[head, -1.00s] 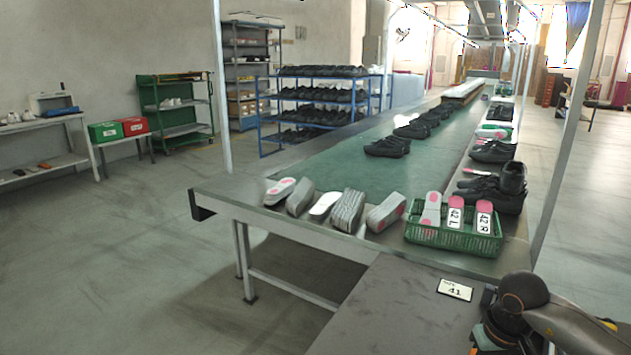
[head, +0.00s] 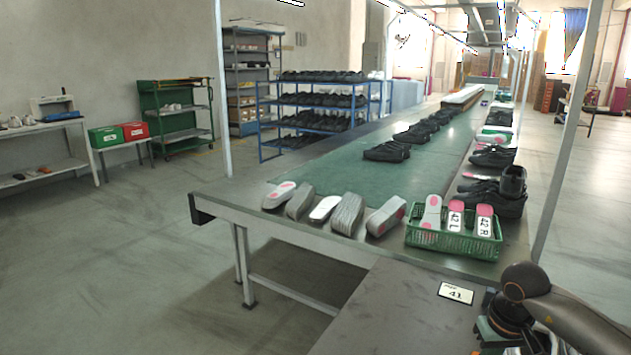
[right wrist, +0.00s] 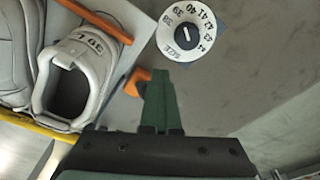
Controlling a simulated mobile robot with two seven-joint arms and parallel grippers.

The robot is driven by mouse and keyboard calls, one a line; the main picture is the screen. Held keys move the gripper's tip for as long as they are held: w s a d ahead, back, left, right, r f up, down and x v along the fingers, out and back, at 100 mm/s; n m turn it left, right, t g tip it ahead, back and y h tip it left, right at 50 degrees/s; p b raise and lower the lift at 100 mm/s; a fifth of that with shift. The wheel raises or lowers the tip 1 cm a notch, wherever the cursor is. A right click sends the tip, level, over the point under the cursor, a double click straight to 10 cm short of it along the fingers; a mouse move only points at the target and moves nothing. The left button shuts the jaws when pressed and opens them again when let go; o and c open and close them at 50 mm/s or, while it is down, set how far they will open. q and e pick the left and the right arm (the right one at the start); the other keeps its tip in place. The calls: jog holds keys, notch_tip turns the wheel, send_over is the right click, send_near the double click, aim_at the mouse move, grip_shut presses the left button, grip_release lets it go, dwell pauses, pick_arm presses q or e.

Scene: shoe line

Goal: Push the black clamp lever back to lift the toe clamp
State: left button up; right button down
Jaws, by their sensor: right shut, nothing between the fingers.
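In the right wrist view my right gripper (right wrist: 160,82) shows its green fingers shut together, with nothing between them. The fingertips are beside a small orange part (right wrist: 137,82); I cannot tell whether they touch it. A grey shoe (right wrist: 78,75) lies to the left of the fingers, its opening facing the camera. I cannot make out the black clamp lever or the toe clamp for certain in either view. In the head view my right arm reaches in at the lower right, and its fingers cannot be made out there. My left gripper is not in view.
A white size dial (right wrist: 186,32) sits just beyond the fingertips. An orange bar (right wrist: 95,18) crosses above the shoe. In the head view a green basket (head: 440,241) of insoles stands at the conveyor's near end. A card reading 41 (head: 456,293) lies on the clear grey bench (head: 395,315).

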jog(key=shift+f, duration=0.1)
notch_tip(320, 180, up, 9)
jog(key=s+p, duration=0.1)
jog(key=p, duration=0.5)
jog(key=shift+a, duration=0.35)
dwell(0.5)
jog(key=shift+s, duration=0.1)
